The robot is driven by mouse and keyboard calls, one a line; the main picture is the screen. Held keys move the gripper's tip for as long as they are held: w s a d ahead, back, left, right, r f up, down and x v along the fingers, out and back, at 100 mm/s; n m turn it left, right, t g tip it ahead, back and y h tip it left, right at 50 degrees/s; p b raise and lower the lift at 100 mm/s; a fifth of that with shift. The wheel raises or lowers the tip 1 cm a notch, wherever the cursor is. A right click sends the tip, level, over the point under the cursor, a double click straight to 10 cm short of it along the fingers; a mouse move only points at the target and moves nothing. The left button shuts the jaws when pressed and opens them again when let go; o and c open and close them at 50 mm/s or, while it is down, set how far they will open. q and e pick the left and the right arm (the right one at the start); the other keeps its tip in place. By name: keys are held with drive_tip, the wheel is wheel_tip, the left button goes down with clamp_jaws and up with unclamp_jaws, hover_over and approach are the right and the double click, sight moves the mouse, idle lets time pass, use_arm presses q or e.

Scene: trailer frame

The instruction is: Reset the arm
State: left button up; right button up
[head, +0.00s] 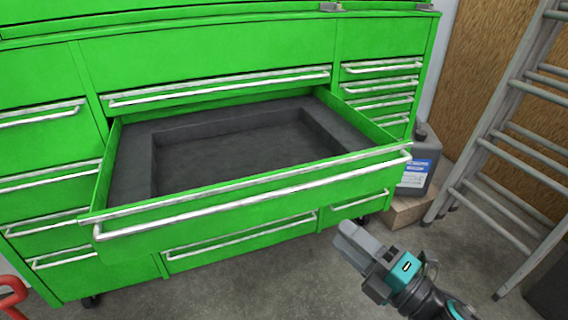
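My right gripper (350,240) is at the lower right, in front of and below the right end of an open drawer. Its grey fingers appear close together with nothing visible between them, though the gap is hard to make out. The open drawer (250,203) is part of a green tool cabinet (210,50). It is pulled well out, with a dark foam insert (135,150) around an empty recess. The gripper appears apart from the drawer's metal handle (250,190). My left gripper is out of view.
A grey jug (418,165) with a blue label stands on a wooden block (408,208) right of the cabinet. A metal ladder (500,120) leans at the far right. A red object (12,290) shows at the lower left. The concrete floor (250,285) in front is clear.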

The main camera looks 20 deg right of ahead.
use_arm(q)
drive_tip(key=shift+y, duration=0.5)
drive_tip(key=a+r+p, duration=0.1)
drive_tip(key=p, duration=0.2)
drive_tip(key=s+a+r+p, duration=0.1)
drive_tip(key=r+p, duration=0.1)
drive_tip(key=p, duration=0.1)
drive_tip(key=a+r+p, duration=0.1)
drive_tip(key=p, duration=0.1)
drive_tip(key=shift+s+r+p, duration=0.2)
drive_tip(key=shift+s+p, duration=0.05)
drive_tip(key=shift+p, duration=0.15)
use_arm(e)
drive_tip(key=s+a+f+m+g+h, duration=0.3)
drive_tip(key=f+m, duration=0.3)
drive_tip(key=m, duration=0.4)
drive_tip(key=s+a+f+m+g+h, duration=0.2)
drive_tip(key=f+m, duration=0.4)
drive_tip(key=m, duration=0.5)
drive_tip(key=shift+s+a+f+g+h, duration=0.15)
drive_tip(key=shift+s+a+g+h, duration=0.4)
drive_tip(key=shift+g, duration=0.65)
drive_tip(key=shift+w+d, duration=0.15)
drive_tip(key=shift+w, duration=0.1)
